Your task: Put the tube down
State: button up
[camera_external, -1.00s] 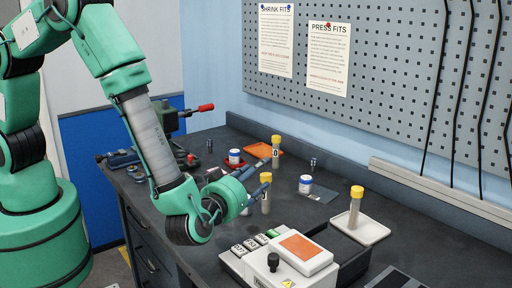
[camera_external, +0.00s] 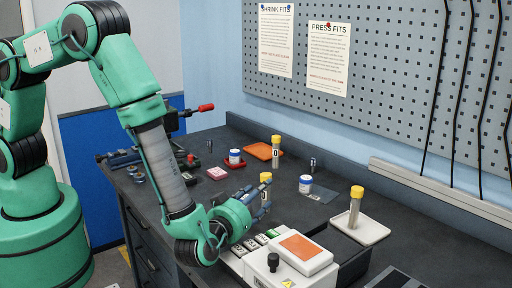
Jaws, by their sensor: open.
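A clear tube with a yellow cap (camera_external: 266,177) stands upright on the dark bench, near the middle of the picture. My gripper (camera_external: 260,204) is open, low over the bench beside this tube. Its fingers hide much of the tube's lower body, so I cannot tell whether they touch it or stand around it. A second yellow-capped tube (camera_external: 276,153), marked D, stands upright farther back. A third yellow-capped tube (camera_external: 355,210) stands upright on a white tray (camera_external: 374,233) at the right.
A white device with an orange top panel (camera_external: 300,247) and a black knob stands in front, close to my gripper. A pegboard (camera_external: 390,75) rises behind.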

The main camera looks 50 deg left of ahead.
aim_at(266, 195)
jog(key=shift+b+x, duration=0.5)
jog(key=shift+x, duration=2.4)
jog(key=shift+c, duration=0.5)
grip_shut()
